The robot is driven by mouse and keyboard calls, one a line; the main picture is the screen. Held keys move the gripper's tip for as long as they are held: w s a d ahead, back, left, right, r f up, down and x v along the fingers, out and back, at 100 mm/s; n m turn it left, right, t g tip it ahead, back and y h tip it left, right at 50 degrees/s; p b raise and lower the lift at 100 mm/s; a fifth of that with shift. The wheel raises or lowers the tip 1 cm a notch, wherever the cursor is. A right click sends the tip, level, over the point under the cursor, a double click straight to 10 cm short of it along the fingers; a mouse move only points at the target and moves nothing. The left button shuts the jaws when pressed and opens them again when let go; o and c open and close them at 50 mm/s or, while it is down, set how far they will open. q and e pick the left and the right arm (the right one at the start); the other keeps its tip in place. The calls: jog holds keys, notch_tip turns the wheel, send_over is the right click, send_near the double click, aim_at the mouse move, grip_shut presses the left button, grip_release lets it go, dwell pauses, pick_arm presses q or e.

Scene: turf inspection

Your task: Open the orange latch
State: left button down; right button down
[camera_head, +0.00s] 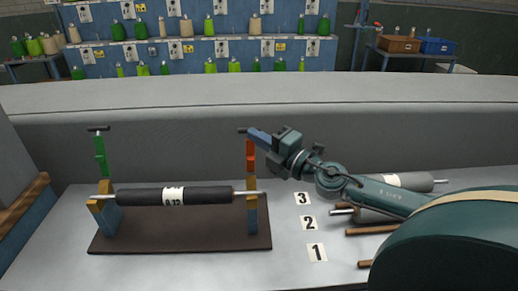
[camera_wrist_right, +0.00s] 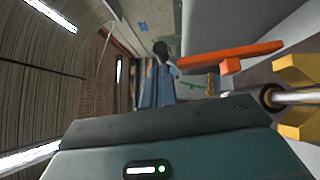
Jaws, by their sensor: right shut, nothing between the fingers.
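The orange latch (camera_head: 250,155) stands upright on the right support of the roller stand, with a dark handle (camera_head: 243,130) at its top. In the wrist view, the orange latch (camera_wrist_right: 235,57) lies to the right of my fingers and the dark round handle end (camera_wrist_right: 160,47) shows at the fingertips. My right gripper (camera_head: 252,132) is shut and empty, pointing left at the latch's top. I cannot tell whether it touches the handle. A dark roller (camera_head: 150,196) with a white label lies across the stand's supports. My left gripper is not in view.
A green latch (camera_head: 100,155) stands upright on the left support. The stand has a brown base (camera_head: 185,240). Number cards (camera_head: 308,222) lie to its right, near other rollers (camera_head: 395,181) under my right arm. A grey ledge (camera_head: 200,95) runs behind the bench.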

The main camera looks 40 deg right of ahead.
aim_at(258, 129)
jog(key=shift+w+d+r, duration=0.2)
jog(key=shift+w+d, duration=0.2)
jog(key=shift+w, duration=0.25)
jog(key=shift+w+d+r, duration=0.15)
jog(key=shift+w+d, duration=0.25)
jog(key=shift+w, duration=0.2)
jog(key=shift+w+d+f, duration=0.1)
jog(key=shift+w+d, duration=0.3)
jog(key=shift+w, duration=0.25)
jog(key=shift+w+d, duration=0.35)
jog(key=shift+w, duration=0.25)
